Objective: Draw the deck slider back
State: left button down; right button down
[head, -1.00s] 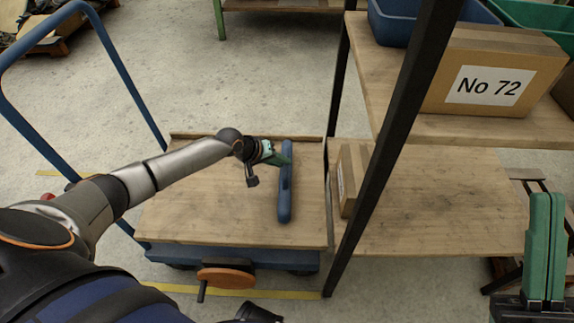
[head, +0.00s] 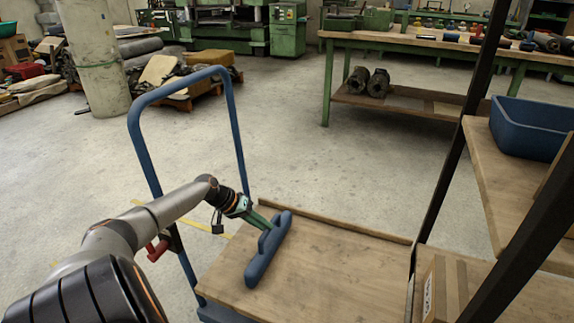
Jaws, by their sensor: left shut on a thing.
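The deck slider (head: 262,267) is a blue bar with a raised grip, lying on the wooden deck (head: 335,275) of a blue trolley. It sits near the deck's left end, on the side of the push handle. My left gripper (head: 266,222) reaches in from the left, and its green fingers are shut on the slider's grip. The fingertips are partly hidden against the grip. My right gripper is out of the view.
The trolley's blue handle (head: 139,148) stands left of the deck, close to my left arm. A shelf rack with a dark post (head: 452,155) and a blue bin (head: 530,128) borders the deck's right side. A box (head: 446,290) lies on its lower shelf. The deck right of the slider is clear.

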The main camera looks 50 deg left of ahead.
pick_arm(q)
jog(key=shift+s+a+b, duration=0.2)
jog(key=shift+s+a, duration=0.25)
jog(key=shift+a, duration=0.4)
jog(key=shift+s+a+b, duration=0.15)
jog(key=shift+s+a, duration=0.25)
jog(key=shift+a, duration=0.45)
jog(key=c, duration=0.8)
grip_release()
jog(key=shift+o, duration=0.2)
